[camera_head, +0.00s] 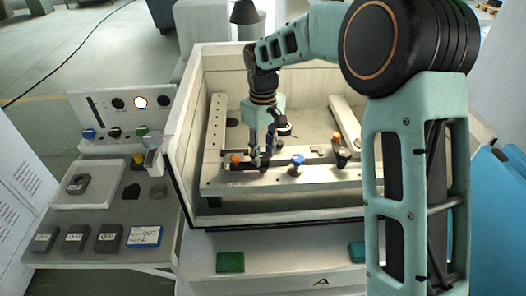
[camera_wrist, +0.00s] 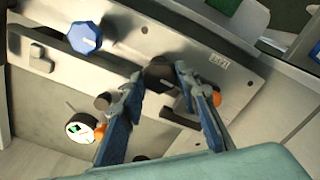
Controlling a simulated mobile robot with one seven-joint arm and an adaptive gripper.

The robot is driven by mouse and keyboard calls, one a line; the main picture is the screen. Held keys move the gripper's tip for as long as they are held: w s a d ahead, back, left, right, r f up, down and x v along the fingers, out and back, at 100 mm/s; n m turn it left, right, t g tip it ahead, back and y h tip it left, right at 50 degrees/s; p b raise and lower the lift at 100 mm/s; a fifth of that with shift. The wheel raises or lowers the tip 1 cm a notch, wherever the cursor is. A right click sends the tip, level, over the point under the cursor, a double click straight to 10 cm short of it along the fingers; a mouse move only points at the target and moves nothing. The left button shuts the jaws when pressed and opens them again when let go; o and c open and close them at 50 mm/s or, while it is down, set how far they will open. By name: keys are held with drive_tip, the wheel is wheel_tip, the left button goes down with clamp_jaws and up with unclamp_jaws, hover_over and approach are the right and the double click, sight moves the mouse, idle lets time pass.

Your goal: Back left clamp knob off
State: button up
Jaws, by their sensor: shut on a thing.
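My gripper (camera_head: 262,160) reaches down into the open tank (camera_head: 182,185). It is over the left part of the front metal rail (camera_head: 330,181). In the wrist view, the two blue fingertips of my gripper (camera_wrist: 160,82) are shut on a black knob (camera_wrist: 160,70), one on each side. The knob's lower part is partly hidden. A blue knob (camera_head: 297,160) stands right of my gripper on the rail; it also shows in the wrist view (camera_wrist: 85,38). An orange-topped piece (camera_head: 236,159) is just left of my gripper, beside a finger in the wrist view (camera_wrist: 216,98).
Another orange-topped piece (camera_head: 341,141) stands farther right. The tank walls surround the rails closely. Left of the tank, a bench holds a pale tray (camera_head: 84,200), grey blocks (camera_head: 76,237) and a blue-and-white sign (camera_head: 144,236). A green block (camera_head: 230,262) lies on the front ledge.

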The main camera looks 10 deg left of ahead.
sight(263, 156)
idle(0.4)
drive_tip(key=o, duration=1.1)
drive_tip(key=shift+o, duration=0.2)
wheel_tip(263, 156, up, 12)
